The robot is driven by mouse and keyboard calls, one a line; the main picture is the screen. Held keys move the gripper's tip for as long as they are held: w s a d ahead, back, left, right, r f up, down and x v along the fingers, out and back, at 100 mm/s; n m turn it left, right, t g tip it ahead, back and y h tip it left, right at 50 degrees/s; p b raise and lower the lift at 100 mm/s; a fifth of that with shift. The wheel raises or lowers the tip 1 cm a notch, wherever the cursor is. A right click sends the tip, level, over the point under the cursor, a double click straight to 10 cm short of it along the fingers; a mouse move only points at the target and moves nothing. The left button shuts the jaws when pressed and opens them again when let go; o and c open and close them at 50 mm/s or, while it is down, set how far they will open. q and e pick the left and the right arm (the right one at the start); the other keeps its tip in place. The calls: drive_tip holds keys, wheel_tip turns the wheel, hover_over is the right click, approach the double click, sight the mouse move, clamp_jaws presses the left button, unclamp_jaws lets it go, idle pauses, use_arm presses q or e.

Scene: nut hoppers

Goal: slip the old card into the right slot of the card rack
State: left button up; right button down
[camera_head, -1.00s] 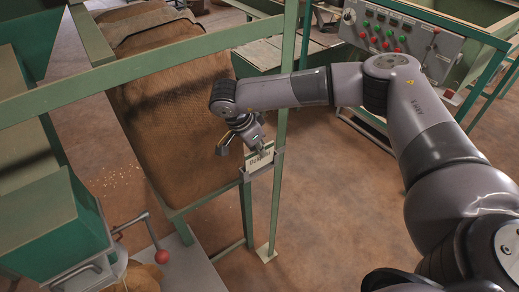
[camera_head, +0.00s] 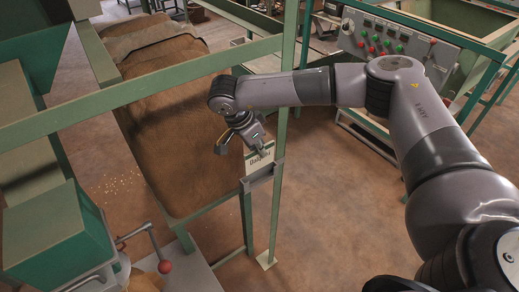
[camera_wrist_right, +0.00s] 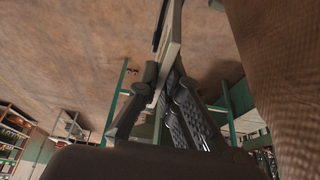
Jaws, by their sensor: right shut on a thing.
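The pale card (camera_head: 259,162) with dark lettering stands roughly upright at the card rack on the green post. My right gripper (camera_head: 259,146) is shut on its upper part. The small grey card rack (camera_head: 259,181) is just below the card. The card's lower edge meets the rack's top in the picture; I cannot tell whether it is inside a slot or which one. In the right wrist view, the fingers (camera_wrist_right: 161,95) close on the card (camera_wrist_right: 173,48), seen nearly edge-on. My left gripper is not in view.
A brown sacking-covered hopper (camera_head: 175,130) is behind and left. A lever with a red knob (camera_head: 164,266) is at lower left. Open floor (camera_head: 340,215) lies right of the post.

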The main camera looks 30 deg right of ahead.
drive_tip(key=shift+r, duration=0.4)
drive_tip(key=s+d, duration=0.1)
drive_tip(key=s, duration=0.9)
drive_tip(key=shift+d+p, duration=0.2)
drive_tip(key=shift+p, duration=0.25)
drive_tip(key=shift+w, duration=0.1)
